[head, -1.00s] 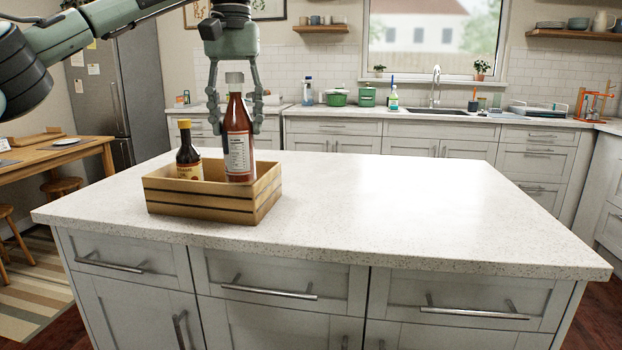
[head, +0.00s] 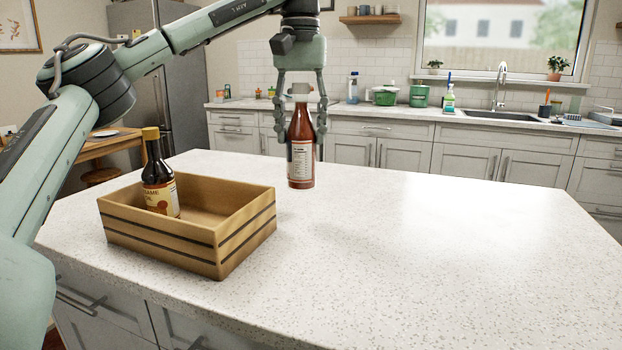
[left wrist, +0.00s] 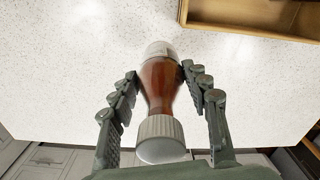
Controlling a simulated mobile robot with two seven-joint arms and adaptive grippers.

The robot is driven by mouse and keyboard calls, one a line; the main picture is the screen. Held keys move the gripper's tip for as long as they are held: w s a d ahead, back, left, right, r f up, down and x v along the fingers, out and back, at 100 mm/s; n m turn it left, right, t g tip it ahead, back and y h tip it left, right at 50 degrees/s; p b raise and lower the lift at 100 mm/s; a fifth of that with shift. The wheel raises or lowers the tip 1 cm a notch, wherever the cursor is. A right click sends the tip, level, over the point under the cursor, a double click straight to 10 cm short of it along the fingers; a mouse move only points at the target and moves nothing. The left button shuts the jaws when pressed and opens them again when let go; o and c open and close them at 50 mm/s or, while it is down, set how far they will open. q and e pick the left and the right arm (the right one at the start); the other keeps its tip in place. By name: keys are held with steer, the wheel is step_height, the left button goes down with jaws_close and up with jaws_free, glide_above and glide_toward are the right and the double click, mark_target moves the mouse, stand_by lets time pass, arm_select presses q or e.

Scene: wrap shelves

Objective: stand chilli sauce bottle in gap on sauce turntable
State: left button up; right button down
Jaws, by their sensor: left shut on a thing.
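The chilli sauce bottle (head: 301,150) is red with a white label and a grey-white cap. It is upright over the far part of the island counter, right of the wooden crate. I cannot tell how far its base is above the counter. My left gripper (head: 301,128) points down and is shut on the bottle, one finger on each side. The left wrist view shows the bottle (left wrist: 160,85) between the fingers of the gripper (left wrist: 159,74), cap toward the camera. No turntable is in view. My right gripper is not in view.
The wooden crate (head: 160,240) stands on the island counter (head: 420,260) with a dark sesame sauce bottle (head: 159,185) in it. The counter right of the crate is clear. A back counter with a sink (head: 490,116), a green pot (head: 384,97) and bottles lies beyond.

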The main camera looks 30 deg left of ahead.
mark_target(301, 165)
arm_select(q)
steer(key=shift+f, duration=3.45)
steer(key=o, duration=1.5)
